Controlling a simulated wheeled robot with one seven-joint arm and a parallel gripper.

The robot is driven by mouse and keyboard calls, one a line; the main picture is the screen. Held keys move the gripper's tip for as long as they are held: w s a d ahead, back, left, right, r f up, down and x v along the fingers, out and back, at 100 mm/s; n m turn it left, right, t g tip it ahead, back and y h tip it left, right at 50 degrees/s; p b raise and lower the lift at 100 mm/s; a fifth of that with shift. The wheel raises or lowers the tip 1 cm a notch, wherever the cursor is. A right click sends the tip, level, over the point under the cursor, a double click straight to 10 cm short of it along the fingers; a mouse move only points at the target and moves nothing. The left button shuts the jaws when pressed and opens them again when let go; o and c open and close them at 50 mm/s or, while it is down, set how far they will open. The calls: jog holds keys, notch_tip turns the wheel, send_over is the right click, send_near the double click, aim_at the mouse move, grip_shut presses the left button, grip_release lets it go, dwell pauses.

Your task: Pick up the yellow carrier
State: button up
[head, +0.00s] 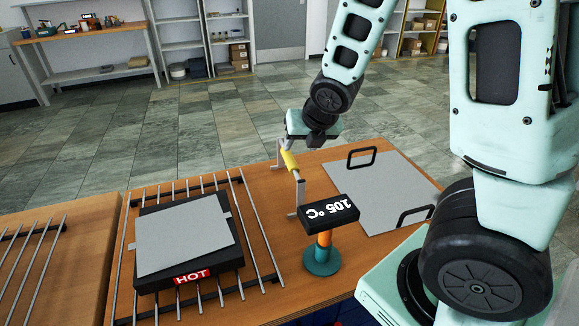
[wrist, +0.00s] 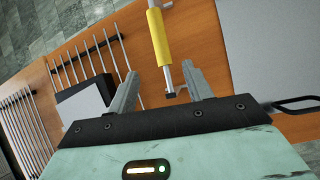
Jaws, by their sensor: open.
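The yellow carrier (head: 289,160) is a slim bar with a yellow sleeve, lying between two grey upright posts (head: 299,193) on the wooden table. My gripper (head: 305,132) is close beside and above it in the head view; its fingertips are hard to make out there. In the wrist view my gripper (wrist: 160,70) is open, with one grey finger on each side of the carrier's line. The yellow sleeve (wrist: 160,38) lies ahead of and between the fingers, and its dark end reaches down between them. I see no finger touching it.
A temperature display (head: 330,212) reading 105 °C stands in front of the posts. A black hot press (head: 188,277) with a grey plate (head: 184,233) sits on rails to the left. A grey plate with black handles (head: 381,190) lies right.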

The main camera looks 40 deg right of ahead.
aim_at(291, 157)
jog(key=x, duration=0.9)
jog(key=shift+f, duration=0.15)
jog(key=shift+w+d+f+p, duration=0.3)
jog(key=shift+w+f+p, duration=0.15)
jog(key=shift+w+f, duration=0.4)
jog(key=shift+w+d+f+p, duration=0.25)
jog(key=shift+w+f+p, duration=0.15)
jog(key=shift+w+f, duration=0.7)
jog(key=shift+f, duration=0.1)
jog(key=shift+r, duration=0.1)
grip_shut()
